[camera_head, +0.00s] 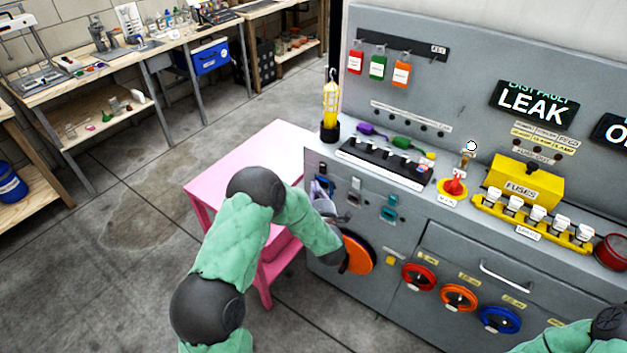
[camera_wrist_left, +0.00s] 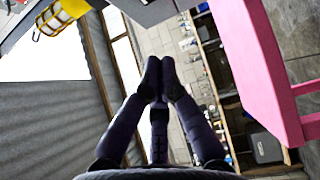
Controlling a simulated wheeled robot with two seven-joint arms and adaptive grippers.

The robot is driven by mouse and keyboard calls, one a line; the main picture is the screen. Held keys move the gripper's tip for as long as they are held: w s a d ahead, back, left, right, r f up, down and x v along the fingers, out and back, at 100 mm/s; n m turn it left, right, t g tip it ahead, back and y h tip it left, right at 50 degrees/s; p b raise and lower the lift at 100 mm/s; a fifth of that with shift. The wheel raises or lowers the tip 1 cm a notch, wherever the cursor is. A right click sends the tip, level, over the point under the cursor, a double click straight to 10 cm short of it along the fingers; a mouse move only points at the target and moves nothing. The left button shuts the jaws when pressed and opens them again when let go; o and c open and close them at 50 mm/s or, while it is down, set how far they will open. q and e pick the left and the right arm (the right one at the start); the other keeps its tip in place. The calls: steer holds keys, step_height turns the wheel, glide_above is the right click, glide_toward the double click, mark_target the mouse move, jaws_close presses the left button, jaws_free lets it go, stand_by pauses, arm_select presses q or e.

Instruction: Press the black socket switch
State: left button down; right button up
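A black strip (camera_head: 352,156) with several pale rocker-like pieces lies on the left part of the grey console top. I cannot tell for sure which piece is the black socket switch. My left gripper (camera_head: 322,192) is at the console's left front corner, below and left of the strip and apart from it, partly hidden by my forearm. In the left wrist view its dark fingers (camera_wrist_left: 160,78) are together with nothing between them. My right arm shows only at the bottom right corner; its gripper is out of view.
A yellow caged lamp (camera_head: 331,105) stands at the console's left end, with purple (camera_head: 371,130) and green (camera_head: 402,142) plugs behind the strip. A red knob (camera_head: 454,184) is to its right. A pink table (camera_head: 240,165) adjoins the left side. An orange disc (camera_head: 357,253) is on the front.

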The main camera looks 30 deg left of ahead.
arm_select(q)
steer(key=v, duration=0.2)
steer(key=p+v, duration=0.1)
steer(key=v, duration=0.2)
steer(key=shift+r, duration=0.25)
steer(key=s+d+f+m+g+h, duration=0.35)
steer(key=d+f+m+h, duration=0.3)
steer(key=f, duration=0.35)
steer(key=s+d+f+m+g+h, duration=0.2)
steer(key=s+d+f+m+h, duration=0.3)
steer(key=d+f+m, duration=0.4)
steer(key=s+d+f+m+g+h, duration=0.2)
steer(key=s+d+f+m+g, duration=0.1)
steer(key=s, duration=0.7)
steer(key=s+d+f+m+g+h+p, duration=0.1)
steer(key=s+d+f+m+g+h, duration=0.1)
steer(key=s, duration=0.8)
steer(key=d+f+m+g, duration=0.1)
steer(key=d+m+g, duration=0.1)
steer(key=m+g, duration=0.1)
steer(key=shift+d+f, duration=0.15)
steer(key=shift+f, duration=0.05)
